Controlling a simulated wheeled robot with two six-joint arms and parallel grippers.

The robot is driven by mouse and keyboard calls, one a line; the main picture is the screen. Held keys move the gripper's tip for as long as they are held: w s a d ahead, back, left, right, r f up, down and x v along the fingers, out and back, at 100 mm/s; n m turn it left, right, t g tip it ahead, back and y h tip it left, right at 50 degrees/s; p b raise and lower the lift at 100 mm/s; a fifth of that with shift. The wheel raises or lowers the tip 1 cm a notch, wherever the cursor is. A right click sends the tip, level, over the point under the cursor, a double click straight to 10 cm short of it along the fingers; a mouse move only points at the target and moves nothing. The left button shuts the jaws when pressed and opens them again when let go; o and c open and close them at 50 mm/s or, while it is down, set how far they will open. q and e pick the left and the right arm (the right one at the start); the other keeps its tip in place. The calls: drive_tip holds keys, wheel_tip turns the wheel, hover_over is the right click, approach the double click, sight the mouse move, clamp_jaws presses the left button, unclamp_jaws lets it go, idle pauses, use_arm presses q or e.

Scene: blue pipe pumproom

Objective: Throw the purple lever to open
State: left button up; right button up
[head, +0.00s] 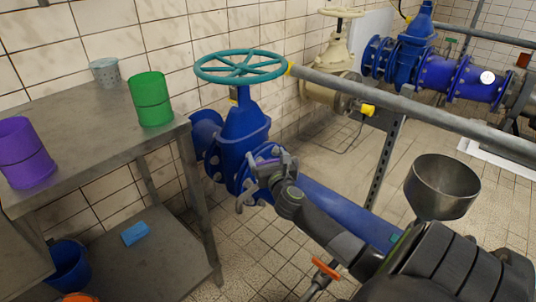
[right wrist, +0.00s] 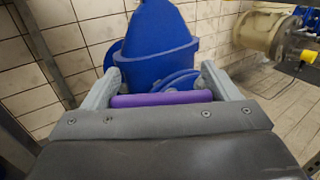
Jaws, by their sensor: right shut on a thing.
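The purple lever (right wrist: 160,98) shows in the right wrist view as a bar lying across between the two grey fingers of my right gripper (right wrist: 162,84). The gripper is shut on it. In the head view my right gripper (head: 254,184) is at the flange of a blue valve (head: 243,130), low on its front side. The gripper and wrist hide most of the lever there. The valve body (right wrist: 160,40) stands just beyond the fingers in the right wrist view. My left gripper is not in view.
A teal handwheel (head: 240,67) tops the valve. A metal table (head: 85,125) at left bears a purple cup (head: 25,153), a green cup (head: 151,99) and a small pot (head: 105,71). A grey rail (head: 430,110) crosses at right, above a metal funnel (head: 441,187).

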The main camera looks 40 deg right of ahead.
drive_tip(key=n+y, duration=0.1)
drive_tip(key=y+p, duration=0.1)
drive_tip(key=n+t+y+p, duration=0.1)
drive_tip(key=shift+a+r+n+y, duration=0.1)
drive_tip(key=shift+r+n+y, duration=0.15)
drive_tip(key=shift+n+y, duration=0.05)
drive_tip(key=shift+w+a+f+n+t+y, duration=0.15)
drive_tip(key=shift+n+y, duration=0.25)
drive_tip(key=shift+y, duration=0.2)
drive_tip(key=shift+s+f+n+t+y, duration=0.15)
drive_tip(key=shift+n+y, duration=0.25)
drive_tip(key=shift+y, duration=0.2)
drive_tip(key=shift+w+a+n+y+b, duration=0.1)
drive_tip(key=shift+n+y+b, duration=0.45)
drive_tip(key=shift+y, duration=0.25)
use_arm(q)
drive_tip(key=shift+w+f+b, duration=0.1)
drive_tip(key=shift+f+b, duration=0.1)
drive_tip(key=shift+b, duration=0.3)
use_arm(e)
drive_tip(key=shift+a+r+n+y, duration=0.15)
drive_tip(key=shift+n+y, duration=0.4)
drive_tip(key=shift+y, duration=0.55)
drive_tip(key=o, duration=0.9)
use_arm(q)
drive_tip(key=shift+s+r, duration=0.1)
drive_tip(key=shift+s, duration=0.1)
